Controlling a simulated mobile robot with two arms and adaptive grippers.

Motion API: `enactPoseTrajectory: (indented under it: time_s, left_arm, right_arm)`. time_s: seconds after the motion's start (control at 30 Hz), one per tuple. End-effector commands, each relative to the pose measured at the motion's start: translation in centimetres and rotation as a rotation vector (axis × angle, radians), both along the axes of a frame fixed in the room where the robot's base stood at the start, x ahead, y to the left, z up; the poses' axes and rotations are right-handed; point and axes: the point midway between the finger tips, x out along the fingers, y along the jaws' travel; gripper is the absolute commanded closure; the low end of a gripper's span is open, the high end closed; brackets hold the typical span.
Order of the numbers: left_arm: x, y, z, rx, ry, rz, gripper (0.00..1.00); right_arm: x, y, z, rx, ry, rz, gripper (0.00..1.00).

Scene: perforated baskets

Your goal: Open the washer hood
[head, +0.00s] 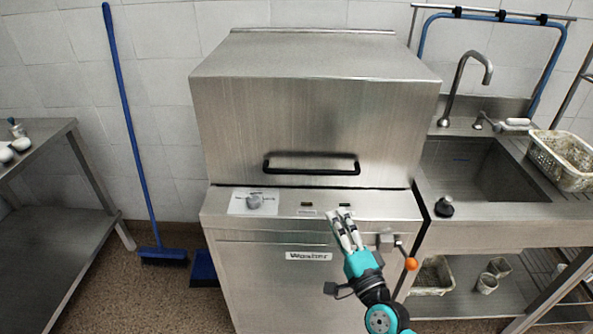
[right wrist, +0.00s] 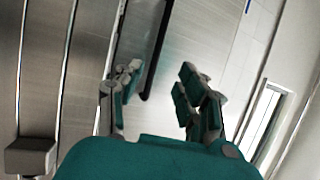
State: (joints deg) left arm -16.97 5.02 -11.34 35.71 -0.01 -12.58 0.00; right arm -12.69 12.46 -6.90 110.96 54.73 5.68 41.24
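The washer hood (head: 300,115) is a steel box with its lower edge down at the washer's body. A black bar handle (head: 311,170) runs across its lower front; part of it shows in the right wrist view (right wrist: 153,55). My right gripper (head: 342,213) is in front of the control panel, below the right end of the handle and apart from it. In the right wrist view its two fingers (right wrist: 160,88) stand apart with nothing between them, and the handle's end appears beyond them. My left gripper is not in view.
A sink (head: 478,170) with a faucet (head: 462,85) and basket (head: 560,160) stands right. A blue broom (head: 130,120) leans left beside a steel table (head: 40,240).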

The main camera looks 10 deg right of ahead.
Motion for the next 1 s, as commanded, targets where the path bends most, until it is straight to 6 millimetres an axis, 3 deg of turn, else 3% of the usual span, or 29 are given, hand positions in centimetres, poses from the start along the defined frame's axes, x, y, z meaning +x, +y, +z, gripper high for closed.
enactPoseTrajectory:
  time_s: [0.23, 0.7, 1.0]
  left_arm:
    - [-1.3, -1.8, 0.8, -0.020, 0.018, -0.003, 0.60]
    - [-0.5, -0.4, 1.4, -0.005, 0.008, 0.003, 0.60]
    - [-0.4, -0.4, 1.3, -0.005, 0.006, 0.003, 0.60]
  right_arm:
    - [4.3, 0.5, 1.0, -0.002, -0.001, -0.001, 0.62]
    - [13.9, 1.7, 2.6, -0.006, 0.001, 0.000, 0.62]
    - [16.4, 2.0, 2.9, -0.005, 0.002, -0.001, 0.62]
